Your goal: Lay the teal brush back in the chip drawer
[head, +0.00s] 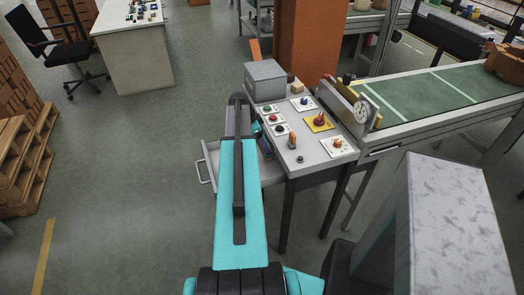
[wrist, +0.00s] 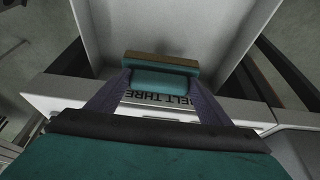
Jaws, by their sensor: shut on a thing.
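My gripper (wrist: 159,76) is shut on the teal brush (wrist: 162,84), which has a brown strip along its far edge. The brush sits between both fingers in the wrist view. The open chip drawer (head: 211,155) sticks out from the left side of the workbench in the head view, with its handle at the left. My arm hides part of it there. Pale drawer walls (wrist: 215,28) show beyond the brush in the wrist view. The brush appears over the drawer's near edge; whether it touches the drawer cannot be told.
The workbench top (head: 310,171) carries several coloured buttons and knobs on plates, and a grey box (head: 265,80) at its back. A green conveyor (head: 440,95) runs off to the right. A printed label (wrist: 160,98) lies below the brush, partly covered. Floor left of the drawer is clear.

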